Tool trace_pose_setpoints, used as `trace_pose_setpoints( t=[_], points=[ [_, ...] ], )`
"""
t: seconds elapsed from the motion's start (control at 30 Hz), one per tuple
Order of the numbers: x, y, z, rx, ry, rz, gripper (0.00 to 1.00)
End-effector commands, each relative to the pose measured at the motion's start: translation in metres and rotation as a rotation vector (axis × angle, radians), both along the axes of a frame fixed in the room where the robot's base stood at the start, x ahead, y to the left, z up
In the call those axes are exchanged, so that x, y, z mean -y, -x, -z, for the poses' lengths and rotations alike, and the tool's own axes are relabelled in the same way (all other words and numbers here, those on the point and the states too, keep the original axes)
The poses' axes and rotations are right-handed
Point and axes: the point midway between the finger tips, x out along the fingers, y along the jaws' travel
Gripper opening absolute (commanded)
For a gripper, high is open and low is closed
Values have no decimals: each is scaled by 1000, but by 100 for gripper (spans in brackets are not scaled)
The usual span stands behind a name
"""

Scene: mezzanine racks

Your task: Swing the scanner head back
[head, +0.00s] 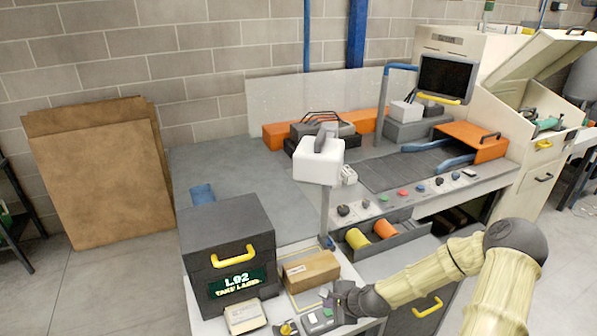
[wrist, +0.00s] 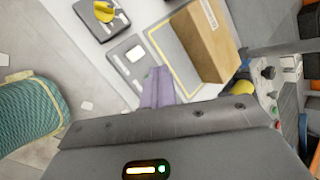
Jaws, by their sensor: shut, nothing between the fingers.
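The scanner head (head: 318,167) is a white box with a grey handle on top, carried on a slim grey post (head: 325,215) at the bench front. It hangs above and behind a cardboard box (head: 311,271), which lies in a yellow-outlined area. My gripper (head: 326,295) is low in front of the cardboard box, well below the scanner head and apart from it. In the wrist view my gripper (wrist: 157,86) is shut and empty, over the white bench top beside the cardboard box (wrist: 200,45). A grey post (wrist: 282,48) crosses the right there; the scanner head is not visible.
A black label box (head: 228,262) with a yellow handle stands left of the cardboard box. Small pads with a yellow knob (head: 286,329) lie at the front edge. Rolls in a tray (head: 395,240), a row of buttons and a conveyor (head: 410,168) are to the right.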

Motion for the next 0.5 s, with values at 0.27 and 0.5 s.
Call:
trace_pose_setpoints(
  t=[0.27, 0.5],
  points=[
    [-9, 45, -25, -10, 339, -471, 0],
    [-2, 81, -67, -17, 586, -814, 0]
  ],
)
